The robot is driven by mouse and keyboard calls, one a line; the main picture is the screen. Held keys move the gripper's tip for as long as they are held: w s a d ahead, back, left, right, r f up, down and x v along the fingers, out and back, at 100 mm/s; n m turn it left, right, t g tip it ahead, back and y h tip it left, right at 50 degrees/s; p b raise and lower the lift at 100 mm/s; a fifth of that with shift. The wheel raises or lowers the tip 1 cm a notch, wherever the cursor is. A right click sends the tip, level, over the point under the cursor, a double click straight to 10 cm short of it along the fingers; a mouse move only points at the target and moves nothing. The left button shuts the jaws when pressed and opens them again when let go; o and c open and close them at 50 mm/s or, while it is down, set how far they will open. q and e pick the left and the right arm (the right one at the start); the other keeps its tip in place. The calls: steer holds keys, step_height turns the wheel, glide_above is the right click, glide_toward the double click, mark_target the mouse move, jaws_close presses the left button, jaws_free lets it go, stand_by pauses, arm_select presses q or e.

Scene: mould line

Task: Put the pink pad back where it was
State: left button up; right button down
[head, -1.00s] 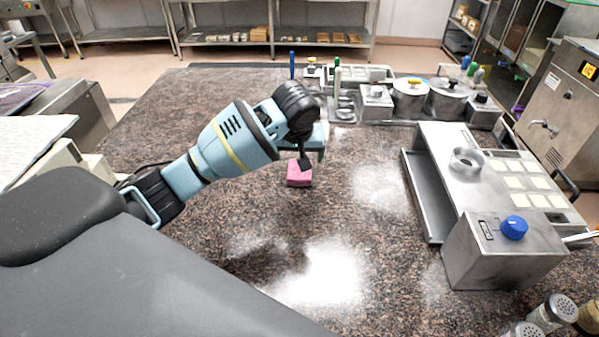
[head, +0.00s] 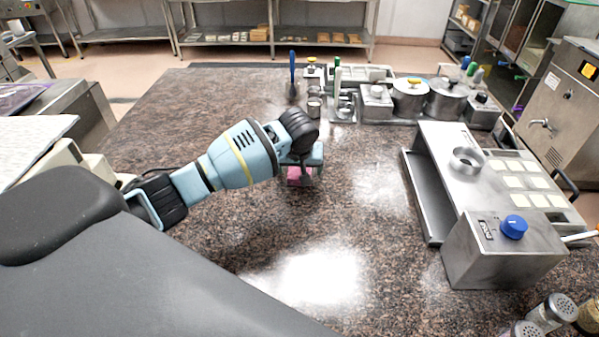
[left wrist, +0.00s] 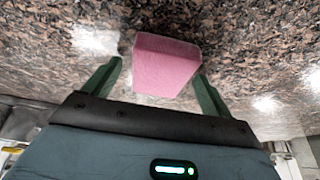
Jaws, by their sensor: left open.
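The pink pad (head: 299,174) lies on the brown speckled stone counter (head: 345,215), partly hidden in the head view by my left gripper (head: 302,176). In the left wrist view the pink pad (left wrist: 166,66) is a block between and just beyond the two green fingers. My left gripper (left wrist: 160,85) is open, with a finger on either side of the pad's near end. I cannot tell whether either finger touches it. My right gripper is not in view.
A steel machine with a blue knob (head: 514,227) stands on the right of the counter. Lidded steel pots (head: 410,97) and small containers line the back. A blue-handled tool (head: 292,72) stands behind my left gripper. Shakers (head: 553,312) stand at the front right. The counter's middle is clear.

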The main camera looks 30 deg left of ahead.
mark_target(300, 170)
arm_select(q)
steer(key=c, duration=1.2)
steer(key=shift+o, duration=0.2)
steer(key=shift+r, duration=0.1)
steer(key=shift+r, duration=0.55)
step_height(300, 170, up, 2)
steer(key=shift+r, duration=0.15)
steer(key=s+d, duration=0.2)
steer(key=s, duration=0.2)
steer(key=s+d+r, duration=0.1)
steer(key=s+d, duration=0.2)
steer(key=s, duration=0.2)
steer(key=s+d, duration=0.2)
steer(key=s, duration=0.3)
steer(key=shift+s+d+r, duration=0.1)
steer(key=shift+d+r, duration=0.15)
steer(key=shift+d, duration=0.05)
